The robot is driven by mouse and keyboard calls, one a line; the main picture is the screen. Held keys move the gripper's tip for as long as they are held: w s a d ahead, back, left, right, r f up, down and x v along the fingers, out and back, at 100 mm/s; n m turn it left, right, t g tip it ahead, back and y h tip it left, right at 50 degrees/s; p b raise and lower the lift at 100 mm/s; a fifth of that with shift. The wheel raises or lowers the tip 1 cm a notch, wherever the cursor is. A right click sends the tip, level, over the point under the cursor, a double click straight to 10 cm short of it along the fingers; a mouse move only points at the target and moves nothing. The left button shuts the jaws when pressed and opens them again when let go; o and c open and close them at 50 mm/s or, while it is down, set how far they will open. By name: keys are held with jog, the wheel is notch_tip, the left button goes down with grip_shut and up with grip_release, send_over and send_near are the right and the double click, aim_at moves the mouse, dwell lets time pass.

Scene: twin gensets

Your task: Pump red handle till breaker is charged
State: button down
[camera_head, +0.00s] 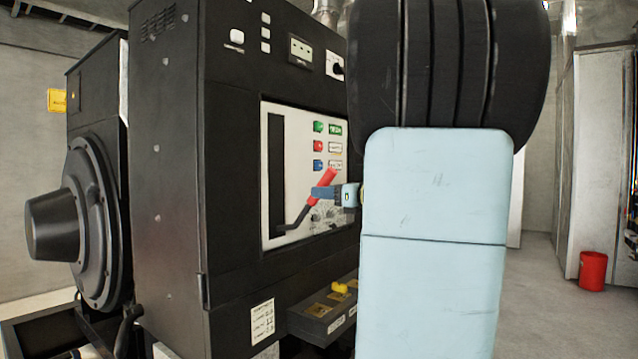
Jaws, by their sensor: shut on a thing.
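The red handle (329,181) is a red grip on a dark lever that slants down to the left. It sits in front of the white breaker panel (274,228), which is set in the black genset cabinet. My gripper (322,192) is shut on the red grip, reaching it from the right. The panel has a tall dark slot at left and green, red and blue buttons (318,146) with small labels beside them. My pale blue arm hides the panel's right side and part of the cabinet. The charge indicator cannot be made out.
A dark ledge with yellow parts (339,288) juts out below the panel. A black round housing (80,225) sticks out at the left. A red bin (592,271) stands on the floor at right, near pale cabinets.

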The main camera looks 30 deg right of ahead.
jog(key=f, duration=0.1)
jog(key=s+f, duration=0.1)
jog(key=s+d+f, duration=0.1)
jog(key=shift+s+d+f, duration=0.1)
jog(key=shift+s+f, duration=0.15)
jog(key=shift+f, duration=0.15)
jog(key=w+r, duration=0.2)
jog(key=r, duration=0.1)
jog(key=a+r, duration=0.1)
jog(key=shift+w+r, duration=0.2)
jog(key=shift+w, duration=0.2)
jog(key=shift+w+a+r, duration=0.25)
jog(key=shift+w+r, duration=0.4)
jog(key=shift+r, duration=0.05)
jog(key=w+r, duration=0.1)
jog(key=w+a+r, duration=0.1)
jog(key=w, duration=0.1)
jog(key=shift+w+a+r, duration=0.1)
jog(key=shift+w+r, duration=0.05)
jog(key=shift+r, duration=0.1)
jog(key=w, duration=0.1)
jog(key=w+a+r, duration=0.1)
jog(key=w, duration=0.1)
jog(key=w+r, duration=0.1)
jog(key=shift+w+a, duration=0.2)
jog(key=shift+a, duration=0.05)
jog(key=c, duration=1.2)
grip_release()
jog(key=o, duration=0.5)
jog(key=shift+a, duration=0.1)
